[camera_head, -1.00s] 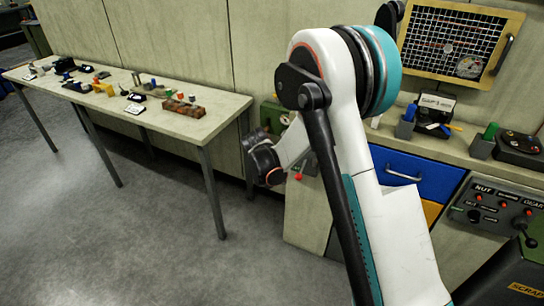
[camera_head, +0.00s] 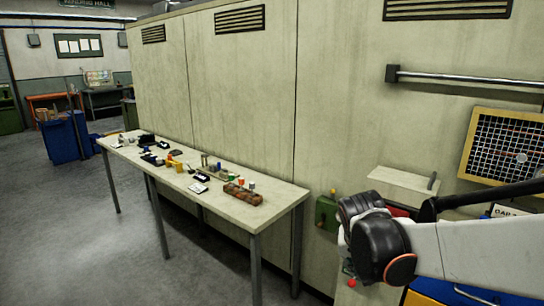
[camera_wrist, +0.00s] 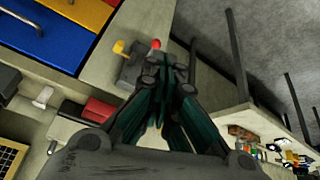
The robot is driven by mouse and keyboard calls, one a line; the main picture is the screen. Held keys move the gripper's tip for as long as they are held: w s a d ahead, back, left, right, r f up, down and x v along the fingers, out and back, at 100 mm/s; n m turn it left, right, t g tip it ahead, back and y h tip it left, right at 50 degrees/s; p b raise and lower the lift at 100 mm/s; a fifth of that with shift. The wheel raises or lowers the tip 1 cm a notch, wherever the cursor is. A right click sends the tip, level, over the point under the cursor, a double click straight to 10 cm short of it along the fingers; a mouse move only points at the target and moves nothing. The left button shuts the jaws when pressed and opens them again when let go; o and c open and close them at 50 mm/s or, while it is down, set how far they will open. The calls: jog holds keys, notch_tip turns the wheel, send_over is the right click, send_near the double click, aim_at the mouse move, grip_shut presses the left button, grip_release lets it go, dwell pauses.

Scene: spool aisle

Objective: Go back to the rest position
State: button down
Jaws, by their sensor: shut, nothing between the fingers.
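My gripper (camera_wrist: 165,68) shows in the wrist view, its dark green-sided fingers drawn together with nothing between them. It points toward a grey block with a yellow and a red knob (camera_wrist: 130,62) on the counter; I cannot tell the gap between them. In the head view my white arm comes in from the right edge, and its black wrist end hangs in front of the wall panels. The fingers cannot be made out there.
A long table (camera_head: 275,204) with several small parts, including a brown block (camera_head: 242,194), stands left of my arm. A green box (camera_head: 327,213) is close behind the wrist. A framed grid panel (camera_head: 508,150) hangs at right. Grey floor (camera_head: 80,230) is open at left.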

jog(key=s+r+n+t+y, duration=0.1)
jog(key=s+r, duration=0.1)
jog(key=s, duration=0.8)
jog(key=s+a+r+n+t+y, duration=0.1)
jog(key=s+r+n, duration=0.1)
jog(key=s, duration=0.8)
jog(key=shift+s+r, duration=0.2)
jog(key=shift+r, duration=0.1)
jog(key=shift+w+a, duration=0.1)
